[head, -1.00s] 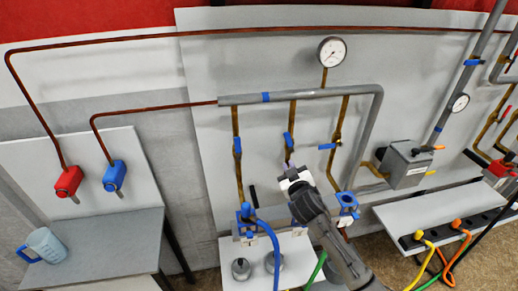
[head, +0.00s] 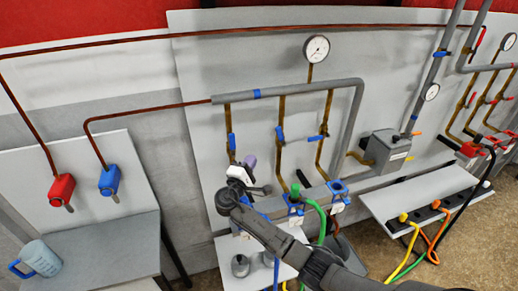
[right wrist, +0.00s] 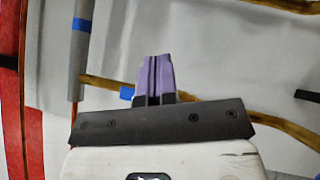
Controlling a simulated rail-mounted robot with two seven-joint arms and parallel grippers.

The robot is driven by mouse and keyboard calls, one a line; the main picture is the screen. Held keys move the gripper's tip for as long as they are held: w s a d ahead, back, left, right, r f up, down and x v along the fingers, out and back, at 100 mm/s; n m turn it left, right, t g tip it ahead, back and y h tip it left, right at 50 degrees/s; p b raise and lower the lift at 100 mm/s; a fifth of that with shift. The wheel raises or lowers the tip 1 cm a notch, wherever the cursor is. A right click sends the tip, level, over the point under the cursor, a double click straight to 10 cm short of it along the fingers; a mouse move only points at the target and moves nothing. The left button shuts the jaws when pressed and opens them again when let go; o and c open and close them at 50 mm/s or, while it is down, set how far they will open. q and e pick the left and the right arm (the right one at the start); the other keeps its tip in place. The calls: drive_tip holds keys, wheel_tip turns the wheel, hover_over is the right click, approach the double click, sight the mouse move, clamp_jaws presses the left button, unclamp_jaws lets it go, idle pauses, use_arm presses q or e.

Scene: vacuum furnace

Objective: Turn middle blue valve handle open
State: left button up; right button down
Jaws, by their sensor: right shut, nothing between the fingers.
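Three brass pipes with blue handles hang from a grey pipe on the panel. The middle blue valve handle (head: 280,135) lies nearly along its pipe, slightly slanted. The left blue handle (head: 232,142) also lies along its pipe, and the right one (head: 317,138) sits across its pipe. My right gripper (head: 250,161) is shut and empty, its purple fingertips between the left and middle pipes, below the middle handle. In the right wrist view, the shut fingers (right wrist: 154,75) cover part of a brass pipe; a blue piece shows beside them, but I cannot tell which handle. My left gripper is out of view.
A grey pipe (head: 300,92) runs above the valves, with a round gauge (head: 316,48) over it. Below are blue fittings (head: 338,187) and a green hose (head: 318,212). A grey box (head: 386,150) stands to the right.

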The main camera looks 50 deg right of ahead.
approach(279, 130)
drive_tip(key=w+d, duration=0.3)
drive_tip(key=w, duration=0.2)
drive_tip(key=s+d, duration=0.1)
drive_tip(key=s+d+p, duration=0.1)
drive_tip(key=d, duration=0.1)
drive_tip(key=shift+d+r, duration=0.1)
drive_tip(key=shift+r, duration=0.1)
drive_tip(key=shift+s, duration=0.1)
drive_tip(key=shift+s+d+r+m+g+y+p, duration=0.25)
drive_tip(key=shift+r+m+y+p, duration=0.15)
drive_tip(key=shift+p, duration=0.2)
drive_tip(key=shift+s+d+r+m+g+y+p, duration=0.15)
drive_tip(key=shift+d+r+m+g+y+p, duration=0.15)
drive_tip(key=shift+m+p, duration=0.25)
drive_tip(key=shift+s+d+r+m+y+p, duration=0.25)
drive_tip(key=shift+d+m+y+p, duration=0.15)
drive_tip(key=shift+m+y+p, duration=0.15)
drive_tip(key=shift+f, duration=0.1)
